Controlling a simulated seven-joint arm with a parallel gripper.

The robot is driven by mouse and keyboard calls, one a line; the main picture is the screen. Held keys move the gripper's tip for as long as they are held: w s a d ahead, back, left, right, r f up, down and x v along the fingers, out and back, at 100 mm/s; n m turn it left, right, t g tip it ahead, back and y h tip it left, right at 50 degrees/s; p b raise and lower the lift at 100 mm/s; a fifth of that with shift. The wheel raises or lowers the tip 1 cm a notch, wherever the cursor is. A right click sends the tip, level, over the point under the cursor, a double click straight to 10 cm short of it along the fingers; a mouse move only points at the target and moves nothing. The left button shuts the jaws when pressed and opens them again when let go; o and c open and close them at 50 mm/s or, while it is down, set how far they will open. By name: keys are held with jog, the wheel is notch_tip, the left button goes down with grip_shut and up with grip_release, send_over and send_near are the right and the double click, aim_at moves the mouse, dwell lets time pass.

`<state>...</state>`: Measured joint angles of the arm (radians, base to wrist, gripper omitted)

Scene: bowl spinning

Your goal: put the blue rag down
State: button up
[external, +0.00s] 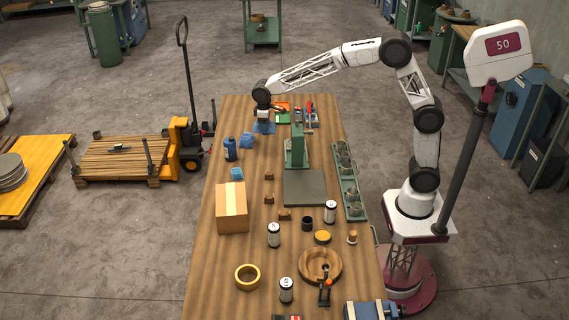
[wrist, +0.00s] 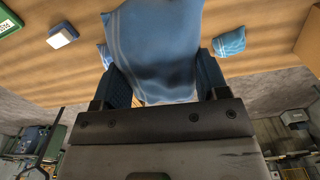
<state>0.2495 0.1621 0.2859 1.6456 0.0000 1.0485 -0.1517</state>
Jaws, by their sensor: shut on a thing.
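The blue rag (wrist: 155,45) hangs between the two fingers of my gripper (wrist: 160,85) in the wrist view, and the fingers are shut on it. I cannot tell whether the rag's lower edge touches the table.
A green press (external: 297,148) stands right of my gripper.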

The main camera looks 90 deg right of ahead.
dwell(0.8)
jog(key=s+a+f+n, duration=0.1)
jog(key=a, duration=3.7)
jog(key=shift+s+a+f, duration=0.2)
jog(key=shift+s+f, duration=0.1)
jog(key=shift+f, duration=0.05)
jog(key=shift+w, duration=0.15)
send_over(231, 198)
jog(key=shift+a+f, duration=0.15)
jog(key=shift+f, duration=0.6)
jog(key=shift+f, duration=0.1)
jog(key=shift+f, duration=1.65)
jog(key=shift+f, duration=0.1)
